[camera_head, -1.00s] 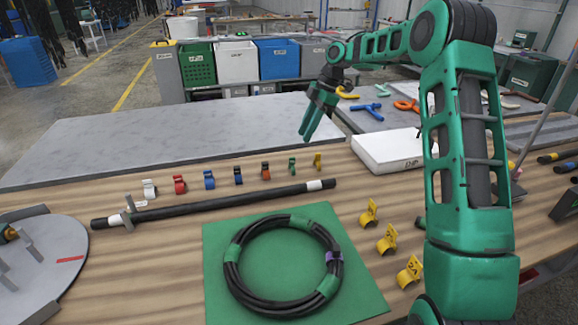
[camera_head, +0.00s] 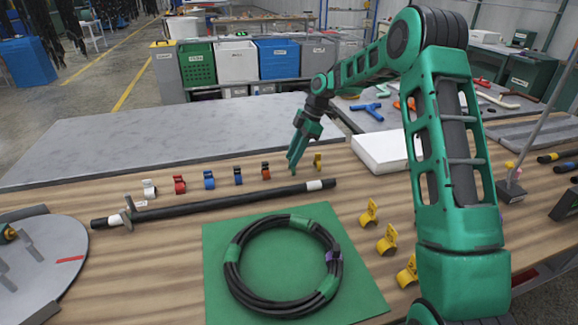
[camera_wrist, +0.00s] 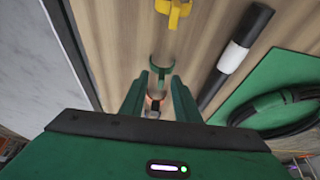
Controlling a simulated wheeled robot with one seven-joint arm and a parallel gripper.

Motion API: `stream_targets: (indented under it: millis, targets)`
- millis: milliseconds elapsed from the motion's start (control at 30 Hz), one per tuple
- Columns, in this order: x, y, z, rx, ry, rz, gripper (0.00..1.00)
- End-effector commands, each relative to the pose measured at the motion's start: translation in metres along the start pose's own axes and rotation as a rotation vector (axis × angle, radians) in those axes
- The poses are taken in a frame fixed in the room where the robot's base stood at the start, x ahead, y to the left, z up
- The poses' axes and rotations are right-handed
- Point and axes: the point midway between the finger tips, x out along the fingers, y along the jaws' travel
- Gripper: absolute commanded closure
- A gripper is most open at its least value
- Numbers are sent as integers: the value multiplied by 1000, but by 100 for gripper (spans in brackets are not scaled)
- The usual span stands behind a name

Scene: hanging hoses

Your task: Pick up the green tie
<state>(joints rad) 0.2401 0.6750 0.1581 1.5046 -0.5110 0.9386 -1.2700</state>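The green tie (camera_wrist: 162,64) is a small curved clip standing on the wooden table, seen in the wrist view just beyond my fingertips. In the head view it is hidden behind my gripper (camera_head: 294,160), which points down at its place in the row of ties. In the wrist view my gripper (camera_wrist: 158,82) is open, with a gap between its two green fingers. The green tie lies in line with that gap. Whether a finger touches it I cannot tell.
An orange-red tie (camera_head: 265,171) stands left of my gripper and a yellow tie (camera_head: 317,162) right of it. A black hose with a white band (camera_head: 240,200) lies in front. A white box (camera_head: 380,152) stands to the right. A coiled hose lies on a green mat (camera_head: 220,292).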

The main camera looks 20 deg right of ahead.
Motion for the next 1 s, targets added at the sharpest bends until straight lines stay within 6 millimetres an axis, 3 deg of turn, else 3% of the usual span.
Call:
stream_targets:
  millis: [133, 233, 267, 733, 1000]
  targets:
    - [0, 0, 0, 1, 0, 0, 74]
    - [0, 0, 0, 1, 0, 0, 97]
    - [0, 0, 0, 1, 0, 0, 100]
    - [-5, 0, -1, 1, 0, 0, 100]
    - [-30, 1, -11, 1, 0, 2, 100]
